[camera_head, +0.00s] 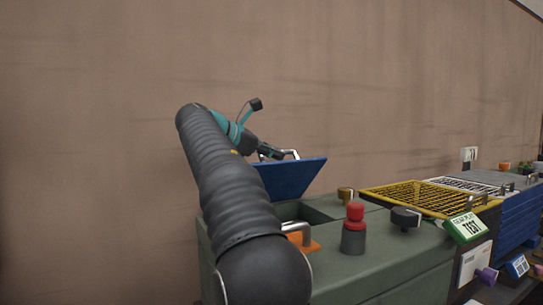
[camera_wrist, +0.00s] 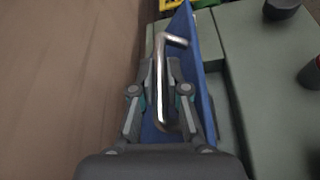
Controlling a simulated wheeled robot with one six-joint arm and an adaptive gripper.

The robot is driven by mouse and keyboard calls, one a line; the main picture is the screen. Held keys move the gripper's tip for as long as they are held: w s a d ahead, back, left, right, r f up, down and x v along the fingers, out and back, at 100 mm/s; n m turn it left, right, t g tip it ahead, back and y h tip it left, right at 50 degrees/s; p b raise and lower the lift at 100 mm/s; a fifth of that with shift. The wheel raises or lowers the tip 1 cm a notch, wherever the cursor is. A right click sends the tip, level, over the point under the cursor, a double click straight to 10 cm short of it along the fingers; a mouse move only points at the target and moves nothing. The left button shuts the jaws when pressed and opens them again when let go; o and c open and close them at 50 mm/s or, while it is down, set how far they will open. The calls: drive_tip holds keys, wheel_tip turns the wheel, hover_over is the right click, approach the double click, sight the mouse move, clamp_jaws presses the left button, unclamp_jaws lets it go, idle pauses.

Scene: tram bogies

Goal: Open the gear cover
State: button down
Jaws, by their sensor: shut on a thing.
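The blue gear cover (camera_head: 291,178) is tilted up, standing partly open over a dark opening in the green housing (camera_head: 385,262). Its metal handle (camera_head: 291,153) is on the upper side. My gripper (camera_head: 272,153) is at the handle, at the left of the raised cover. In the wrist view the blue cover (camera_wrist: 208,65) is seen nearly edge-on. The silver handle (camera_wrist: 160,85) runs between the two fingers of my gripper (camera_wrist: 160,75), which are shut on it. The cover's hinge is not clearly visible.
A yellow grate (camera_head: 415,197) and a green TEST label (camera_head: 464,227) are to the right. A brown wall rises behind.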

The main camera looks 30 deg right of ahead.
drive_tip(key=shift+w, duration=0.1)
drive_tip(key=c, duration=1.4)
unclamp_jaws()
drive_tip(key=shift+f, duration=0.1)
drive_tip(key=shift+c, duration=0.2)
drive_tip(key=v, duration=1.2)
